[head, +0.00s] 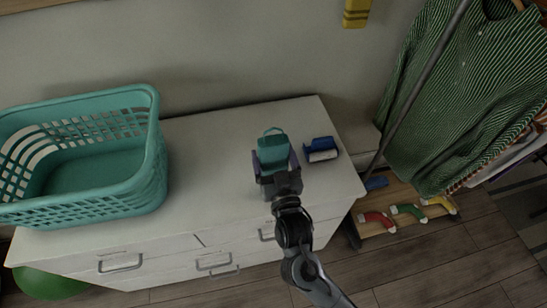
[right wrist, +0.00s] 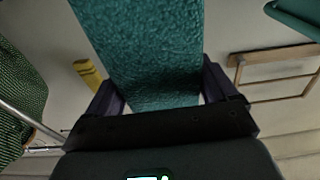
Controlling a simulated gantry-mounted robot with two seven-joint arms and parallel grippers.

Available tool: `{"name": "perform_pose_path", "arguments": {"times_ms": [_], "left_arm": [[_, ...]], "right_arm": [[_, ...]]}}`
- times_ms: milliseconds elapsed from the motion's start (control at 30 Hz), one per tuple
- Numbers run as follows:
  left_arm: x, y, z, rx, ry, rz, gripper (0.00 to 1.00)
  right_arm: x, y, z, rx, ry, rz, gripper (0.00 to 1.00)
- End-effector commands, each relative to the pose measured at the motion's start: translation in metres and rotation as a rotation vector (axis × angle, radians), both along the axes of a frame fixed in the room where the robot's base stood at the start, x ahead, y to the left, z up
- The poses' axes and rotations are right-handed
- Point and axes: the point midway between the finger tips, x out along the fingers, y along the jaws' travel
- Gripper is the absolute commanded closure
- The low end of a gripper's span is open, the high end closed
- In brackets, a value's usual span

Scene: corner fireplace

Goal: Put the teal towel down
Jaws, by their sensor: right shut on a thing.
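The teal towel (head: 273,152) is a small folded bundle over the right part of the white dresser top. My right gripper (head: 274,162) is shut on it, with one dark purple finger on each side. In the right wrist view the towel (right wrist: 145,48) is a textured teal strip between the fingers (right wrist: 160,92), stretching away from the palm. I cannot tell whether its underside touches the dresser top. My left gripper is not in view.
A teal laundry basket (head: 150,185) stands on the left of the white dresser (head: 215,150). A blue and white object (head: 321,150) lies close right of the towel. The dresser top between basket and gripper is clear. A green striped garment (head: 440,90) hangs at the right, above a wooden shoe rack (head: 385,226).

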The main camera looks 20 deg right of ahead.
Motion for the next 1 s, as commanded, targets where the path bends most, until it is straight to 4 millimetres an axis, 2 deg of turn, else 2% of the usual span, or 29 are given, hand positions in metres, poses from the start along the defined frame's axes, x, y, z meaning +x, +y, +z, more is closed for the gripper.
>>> {"name": "perform_pose_path", "arguments": {"times_ms": [400, 433, 500, 833, 1000], "left_arm": [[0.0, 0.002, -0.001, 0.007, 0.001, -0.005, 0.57], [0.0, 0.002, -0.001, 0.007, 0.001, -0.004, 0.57], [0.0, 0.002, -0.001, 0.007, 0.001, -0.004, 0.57], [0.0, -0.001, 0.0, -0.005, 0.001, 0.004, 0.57], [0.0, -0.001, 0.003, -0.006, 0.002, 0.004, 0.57]], "right_arm": [[0.0, 0.0, -0.004, 0.001, -0.002, 0.0, 0.86], [0.0, 0.0, -0.004, 0.001, -0.001, 0.001, 0.09], [0.0, 0.0, -0.003, 0.0, -0.001, 0.001, 0.0], [0.0, 0.0, 0.001, 0.001, -0.002, 0.0, 0.0], [-0.019, 0.003, -0.003, -0.001, 0.001, 0.002, 0.0]]}}
